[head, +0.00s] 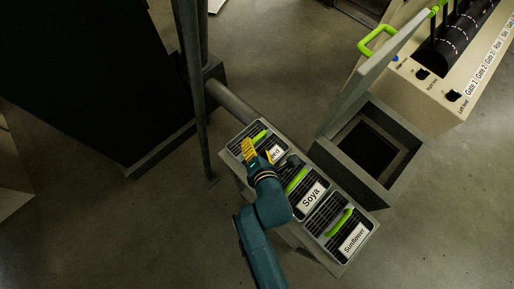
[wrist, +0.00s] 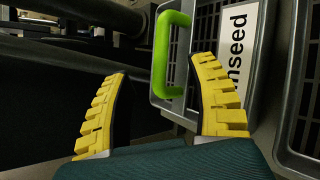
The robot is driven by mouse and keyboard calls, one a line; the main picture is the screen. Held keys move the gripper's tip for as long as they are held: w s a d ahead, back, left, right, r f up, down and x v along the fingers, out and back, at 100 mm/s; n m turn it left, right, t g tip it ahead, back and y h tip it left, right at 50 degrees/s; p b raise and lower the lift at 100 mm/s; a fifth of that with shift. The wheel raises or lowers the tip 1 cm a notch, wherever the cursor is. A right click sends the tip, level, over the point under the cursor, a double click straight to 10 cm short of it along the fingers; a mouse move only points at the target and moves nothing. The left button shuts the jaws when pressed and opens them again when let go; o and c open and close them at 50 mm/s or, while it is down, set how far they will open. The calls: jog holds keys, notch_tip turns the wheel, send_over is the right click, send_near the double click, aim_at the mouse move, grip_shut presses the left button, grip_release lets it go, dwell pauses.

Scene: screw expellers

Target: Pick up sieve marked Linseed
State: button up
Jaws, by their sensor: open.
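The sieve marked Linseed (head: 240,146) is a grey grated tray with a green handle, at the far left end of a row of sieves in the head view. Its label is partly hidden by my gripper there; in the wrist view the label (wrist: 237,40) reads "nseed". Its green handle (wrist: 160,55) stands ahead of the fingertips, a little left of the right finger. My gripper (head: 258,152) is over this sieve in the head view.
The Soya sieve (head: 315,190) and the Sunflower sieve (head: 353,238) sit beside it on the same stand. An open grey box (head: 401,188) with a raised lid is to the right. A dark post (head: 194,80) rises left of the stand.

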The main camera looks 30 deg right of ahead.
aim_at(254, 143)
jog(key=b+x, duration=0.1)
jog(key=x, duration=0.2)
jog(key=shift+w+d+f, duration=0.15)
jog(key=shift+w+f, duration=0.05)
jog(key=shift+w, duration=0.1)
grip_shut()
